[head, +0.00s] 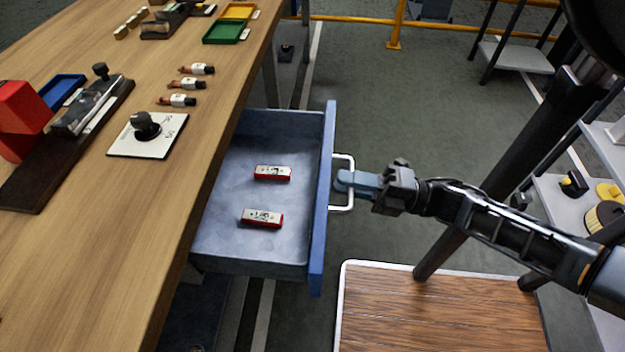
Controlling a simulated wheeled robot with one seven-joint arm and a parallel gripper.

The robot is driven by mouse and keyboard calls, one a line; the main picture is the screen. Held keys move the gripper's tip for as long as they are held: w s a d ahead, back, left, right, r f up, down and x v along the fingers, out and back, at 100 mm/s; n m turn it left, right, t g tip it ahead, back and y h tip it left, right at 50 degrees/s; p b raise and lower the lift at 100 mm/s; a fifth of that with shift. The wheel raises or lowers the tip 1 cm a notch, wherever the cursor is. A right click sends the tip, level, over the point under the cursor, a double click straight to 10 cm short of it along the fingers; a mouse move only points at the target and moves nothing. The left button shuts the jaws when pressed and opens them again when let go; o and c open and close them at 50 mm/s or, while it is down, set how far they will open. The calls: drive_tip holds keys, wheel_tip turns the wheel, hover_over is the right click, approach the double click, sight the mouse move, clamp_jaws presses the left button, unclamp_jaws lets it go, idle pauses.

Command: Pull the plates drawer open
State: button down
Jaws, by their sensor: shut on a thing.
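The plates drawer (323,220) is a blue drawer under the wooden bench, and it stands pulled out with its inside in view. Two red blocks with white labelled tops lie in it, a far block (272,173) and a near block (262,218). A white bar handle (343,208) sticks out from the drawer front. My gripper (345,183) reaches in from the right and is shut on the handle. The fingertips partly cover the handle's middle.
The wooden bench (90,250) fills the left, with a black-knobbed plate (147,136), several small bottles and trays on it. A wood-topped platform (440,315) stands at the lower right. Grey shelves stand at the right. Floor beyond the drawer is clear.

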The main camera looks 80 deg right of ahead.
drive_tip(key=s, duration=0.5)
drive_tip(key=shift+s+d+b, duration=0.1)
drive_tip(key=shift+s+b, duration=0.25)
drive_tip(key=c, duration=1.3)
unclamp_jaws()
drive_tip(key=shift+c, duration=0.2)
drive_tip(key=s+f+b, duration=0.1)
drive_tip(key=s, duration=0.6)
drive_tip(key=shift+s+f, duration=0.25)
drive_tip(key=shift+s, duration=0.05)
drive_tip(key=shift+d, duration=0.1)
